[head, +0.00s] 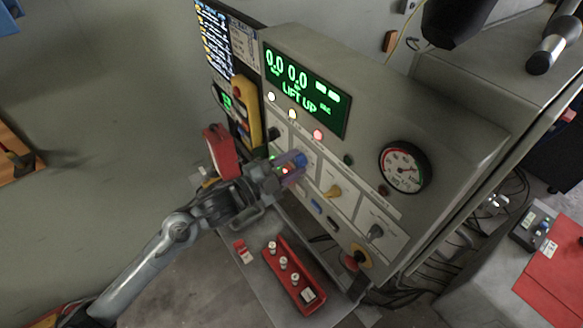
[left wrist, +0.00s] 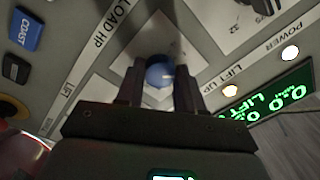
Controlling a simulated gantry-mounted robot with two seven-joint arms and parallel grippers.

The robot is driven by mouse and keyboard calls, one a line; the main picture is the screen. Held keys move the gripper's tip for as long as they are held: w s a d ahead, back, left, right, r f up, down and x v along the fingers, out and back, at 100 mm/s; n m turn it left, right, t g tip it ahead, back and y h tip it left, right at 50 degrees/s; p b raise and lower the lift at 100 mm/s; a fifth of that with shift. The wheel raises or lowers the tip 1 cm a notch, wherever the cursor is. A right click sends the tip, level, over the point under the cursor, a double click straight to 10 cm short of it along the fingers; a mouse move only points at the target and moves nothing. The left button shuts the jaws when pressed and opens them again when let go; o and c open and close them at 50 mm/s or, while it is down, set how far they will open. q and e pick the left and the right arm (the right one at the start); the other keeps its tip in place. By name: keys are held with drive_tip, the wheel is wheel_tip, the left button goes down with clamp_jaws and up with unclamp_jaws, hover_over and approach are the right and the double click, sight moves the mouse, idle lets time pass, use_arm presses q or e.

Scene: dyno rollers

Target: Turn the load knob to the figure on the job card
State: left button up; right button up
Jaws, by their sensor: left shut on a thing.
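My left gripper (head: 293,166) is at the front of the control panel (head: 450,150). In the left wrist view, its two fingers (left wrist: 160,88) stand on either side of a round blue knob (left wrist: 158,74) and are shut on it. The knob has a pale mark on its face. The words LOAD HP are printed on the panel near it. In the head view the gripper mostly hides this knob. The green display (head: 305,90) shows 0.0 and 0.0 above LIFT UP. I cannot make out a job card figure. My right gripper is not in view.
A round gauge (head: 404,167) is farther right. A red tray (head: 292,278) with several small parts lies on the shelf below. A yellow pendant (head: 247,110) hangs above my gripper.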

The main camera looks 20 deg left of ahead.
use_arm(q)
drive_tip(key=m+b, duration=0.2)
drive_tip(key=m, duration=0.1)
drive_tip(key=shift+f+m, duration=0.1)
drive_tip(key=shift+m, duration=0.2)
drive_tip(key=shift+m+b, duration=0.65)
drive_tip(key=shift+m, duration=0.55)
drive_tip(key=o, duration=1)
drive_tip(key=shift+s+a, duration=0.1)
drive_tip(key=shift+b+v, duration=0.45)
drive_tip(key=shift+v, duration=4.8)
